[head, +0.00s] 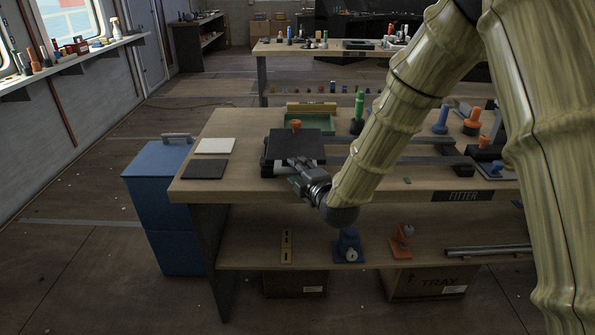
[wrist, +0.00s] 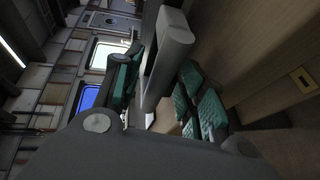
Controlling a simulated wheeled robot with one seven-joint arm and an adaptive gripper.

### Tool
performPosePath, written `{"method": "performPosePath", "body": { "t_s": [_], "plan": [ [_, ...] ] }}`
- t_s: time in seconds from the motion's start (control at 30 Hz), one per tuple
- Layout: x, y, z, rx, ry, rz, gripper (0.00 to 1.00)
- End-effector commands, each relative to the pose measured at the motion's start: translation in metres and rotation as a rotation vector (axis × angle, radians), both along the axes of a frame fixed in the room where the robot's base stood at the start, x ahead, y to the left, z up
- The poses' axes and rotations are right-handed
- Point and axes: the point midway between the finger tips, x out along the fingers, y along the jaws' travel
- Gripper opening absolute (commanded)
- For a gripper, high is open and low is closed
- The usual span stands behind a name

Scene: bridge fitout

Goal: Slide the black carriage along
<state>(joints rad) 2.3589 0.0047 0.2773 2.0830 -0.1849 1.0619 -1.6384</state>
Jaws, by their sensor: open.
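In the wrist view the green-padded fingers (wrist: 163,88) are apart. A grey rounded bar (wrist: 167,58) shows between them, and I cannot tell what it belongs to. My arm hides part of the rails.
A white plate (head: 215,146) and a dark plate (head: 205,169) lie left of the carriage. A green tray (head: 310,124) and a green-handled tool (head: 358,112) stand behind it. Blue and orange tools (head: 472,122) stand at the right. A blue cabinet (head: 155,192) is left of the bench.

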Motion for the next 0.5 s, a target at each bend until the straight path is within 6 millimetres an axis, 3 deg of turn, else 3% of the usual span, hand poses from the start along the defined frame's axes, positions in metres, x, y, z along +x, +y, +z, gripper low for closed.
{"method": "performPosePath", "body": {
  "t_s": [0.4, 0.43, 0.5],
  "plan": [
    [0.0071, 0.0029, -0.0017, 0.0, 0.0, 0.0, 0.41],
    [0.0071, 0.0029, -0.0017, 0.0, 0.0, 0.0, 0.39],
    [0.0071, 0.0029, -0.0016, 0.0, 0.0, 0.0, 0.26]
  ]
}}
